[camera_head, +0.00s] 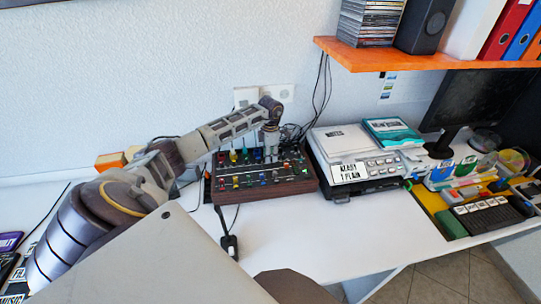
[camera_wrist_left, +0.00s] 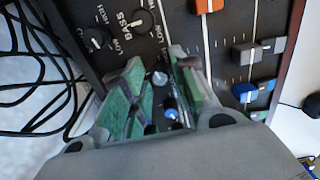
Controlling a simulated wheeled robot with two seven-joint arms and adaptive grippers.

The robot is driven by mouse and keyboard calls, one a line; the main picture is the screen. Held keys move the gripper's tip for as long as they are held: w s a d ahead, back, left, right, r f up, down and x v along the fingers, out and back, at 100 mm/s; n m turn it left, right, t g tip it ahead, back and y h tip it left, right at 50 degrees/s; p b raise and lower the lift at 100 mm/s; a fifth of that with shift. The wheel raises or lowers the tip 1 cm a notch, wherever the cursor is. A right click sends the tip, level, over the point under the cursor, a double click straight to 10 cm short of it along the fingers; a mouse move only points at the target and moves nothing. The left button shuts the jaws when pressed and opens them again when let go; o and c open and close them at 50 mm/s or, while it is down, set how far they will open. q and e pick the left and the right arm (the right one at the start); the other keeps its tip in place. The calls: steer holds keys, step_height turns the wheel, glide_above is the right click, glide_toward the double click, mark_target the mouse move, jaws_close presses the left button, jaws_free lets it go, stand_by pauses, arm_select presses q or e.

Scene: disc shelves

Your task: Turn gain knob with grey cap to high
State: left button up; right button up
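The mixer (camera_head: 300,185) is a dark panel in a brown wooden case, with coloured knobs and sliders. My left gripper (camera_head: 271,152) reaches down onto its back part from above. In the wrist view the left gripper (camera_wrist_left: 157,62) has its two green-padded fingers apart over the panel. A small round knob with a light grey cap (camera_wrist_left: 160,77) shows between the fingers; I cannot see clear contact. A blue-and-white knob (camera_wrist_left: 171,110) lies nearer the palm, partly hidden. The gain label is not readable. My right gripper is not in view.
A black bass knob (camera_wrist_left: 143,21) and another black knob (camera_wrist_left: 97,38) sit just beyond the fingers. An orange slider cap (camera_wrist_left: 208,5) and a blue slider cap (camera_wrist_left: 245,92) are to the right. Black cables (camera_wrist_left: 35,85) lie at left. A white device (camera_head: 345,143) stands right of the mixer.

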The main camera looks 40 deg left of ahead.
arm_select(q)
jaws_close()
